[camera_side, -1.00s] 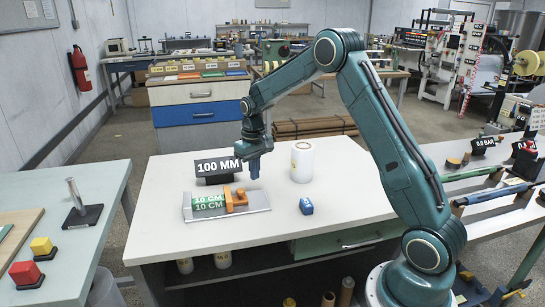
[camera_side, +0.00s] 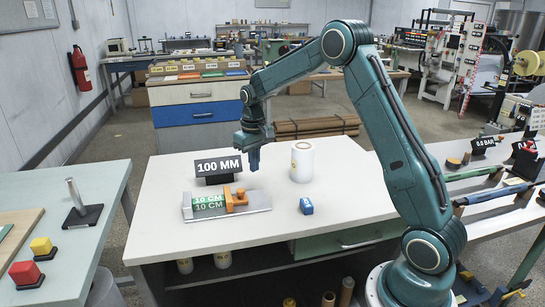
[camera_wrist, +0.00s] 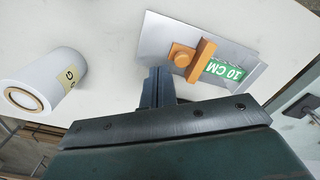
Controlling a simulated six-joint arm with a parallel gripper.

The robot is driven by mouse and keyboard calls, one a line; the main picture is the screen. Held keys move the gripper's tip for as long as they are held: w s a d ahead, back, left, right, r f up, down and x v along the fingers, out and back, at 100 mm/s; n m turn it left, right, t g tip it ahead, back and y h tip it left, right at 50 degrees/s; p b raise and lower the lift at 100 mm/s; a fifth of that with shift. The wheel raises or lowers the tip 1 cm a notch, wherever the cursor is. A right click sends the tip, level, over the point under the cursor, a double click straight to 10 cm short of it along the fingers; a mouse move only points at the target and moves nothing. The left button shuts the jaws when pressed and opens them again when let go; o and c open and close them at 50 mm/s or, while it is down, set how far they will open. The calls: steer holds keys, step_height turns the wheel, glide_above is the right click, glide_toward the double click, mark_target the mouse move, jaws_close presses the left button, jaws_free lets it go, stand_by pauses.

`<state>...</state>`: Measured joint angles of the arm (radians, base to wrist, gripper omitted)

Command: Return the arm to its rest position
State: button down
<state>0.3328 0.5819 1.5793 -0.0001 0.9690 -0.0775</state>
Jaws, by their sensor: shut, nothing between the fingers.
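My gripper (camera_side: 254,160) hangs above the white table (camera_side: 185,165) in the side view, pointing down, shut and empty. It is just right of the black 100 MM sign (camera_side: 219,166). In the wrist view my gripper's fingers (camera_wrist: 158,88) are together with nothing between them. Below and in front of the gripper lies a grey metal plate (camera_side: 252,203) with an orange block (camera_side: 236,198) and a green 10 CM label (camera_side: 208,201). The plate (camera_wrist: 160,35) and orange block (camera_wrist: 193,58) also show in the wrist view, apart from the fingers.
A white roll (camera_side: 302,161) stands upright right of the gripper. A left bench holds yellow (camera_side: 43,247) and red (camera_side: 25,274) buttons. The air above the table is free.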

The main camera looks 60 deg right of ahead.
steer(key=s+a+r+n+t, duration=0.2)
steer(key=s+a+r+t, duration=0.1)
steer(key=s+a+r, duration=0.95)
steer(key=s+a+r+t, duration=0.1)
steer(key=s+a, duration=0.1)
steer(key=s, duration=0.6)
steer(key=s+a+r+n+t, duration=0.1)
steer(key=s+a, duration=0.1)
steer(key=s, duration=0.7)
steer(key=shift+s, duration=0.2)
stand_by(0.4)
